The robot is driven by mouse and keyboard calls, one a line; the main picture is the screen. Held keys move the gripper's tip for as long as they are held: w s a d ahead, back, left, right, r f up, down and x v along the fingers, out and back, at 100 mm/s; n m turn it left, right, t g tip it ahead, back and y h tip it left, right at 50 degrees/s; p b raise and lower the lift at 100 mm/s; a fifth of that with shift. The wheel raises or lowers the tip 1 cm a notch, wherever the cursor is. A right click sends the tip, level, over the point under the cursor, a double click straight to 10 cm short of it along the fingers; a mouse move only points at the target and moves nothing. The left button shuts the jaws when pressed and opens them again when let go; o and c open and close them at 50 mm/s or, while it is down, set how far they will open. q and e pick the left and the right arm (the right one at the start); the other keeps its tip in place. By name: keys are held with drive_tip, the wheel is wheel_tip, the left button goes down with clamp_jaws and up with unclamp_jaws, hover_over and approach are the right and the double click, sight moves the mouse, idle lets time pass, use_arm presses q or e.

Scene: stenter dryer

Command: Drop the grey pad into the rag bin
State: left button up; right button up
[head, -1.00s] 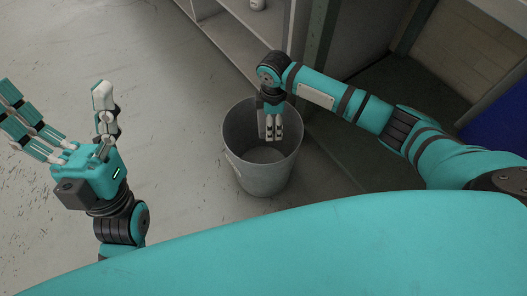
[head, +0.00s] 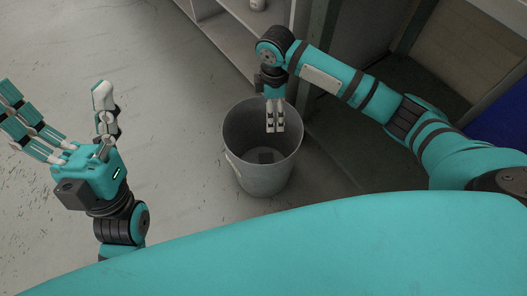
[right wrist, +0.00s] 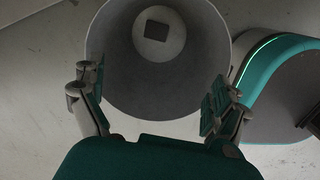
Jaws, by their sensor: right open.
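The grey pad (head: 266,156) lies on the floor of the rag bin (head: 232,150), a grey metal bucket standing on the floor. In the right wrist view the pad (right wrist: 157,30) is a small dark rectangle at the bottom of the bin (right wrist: 110,70). My right gripper (head: 275,127) is above the bin's mouth, fingers pointing down, open and empty; the right wrist view shows its fingers (right wrist: 158,100) spread apart. My left gripper (head: 68,125) is raised at the left, clear of the bin, with its fingers spread and nothing between them.
A grey shelf unit (head: 225,35) stands behind the bin, with a small white item (head: 257,4) on it. A dark post (head: 318,60) rises behind my right arm. A blue panel (head: 505,120) is at the right. The floor (head: 160,110) left of the bin is clear.

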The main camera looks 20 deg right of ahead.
wheel_tip(320, 180, up, 5)
drive_tip(key=shift+r, duration=0.2)
idle(0.4)
